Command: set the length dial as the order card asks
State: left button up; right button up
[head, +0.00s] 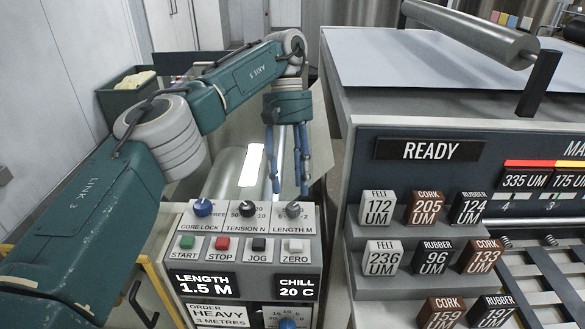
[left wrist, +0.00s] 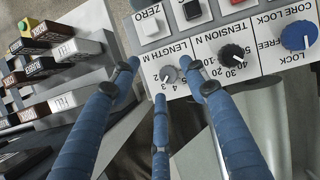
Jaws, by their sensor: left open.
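The grey length dial (head: 293,210) sits at the top right of the control panel, labelled LENGTH M. It also shows in the left wrist view (left wrist: 169,74), upside down, with a number scale beside it. The length display (head: 206,285) reads 1.5 M. The order card (head: 222,316) reads HEAVY, 3 METRES. My left gripper (head: 289,192) is open and points down just behind the dial in the head view. In the left wrist view its blue fingers (left wrist: 162,75) spread around the dial's place; I cannot tell whether they touch it. My right gripper is not in view.
The tension knob (head: 247,209) and blue core lock knob (head: 202,207) stand left of the dial. START, STOP, JOG and ZERO (head: 293,245) buttons lie below. Labelled felt, cork and rubber blocks (head: 380,207) stand on steps at the right.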

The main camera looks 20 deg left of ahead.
aim_at(293, 205)
pick_arm(q)
jog(key=shift+r, duration=1.65)
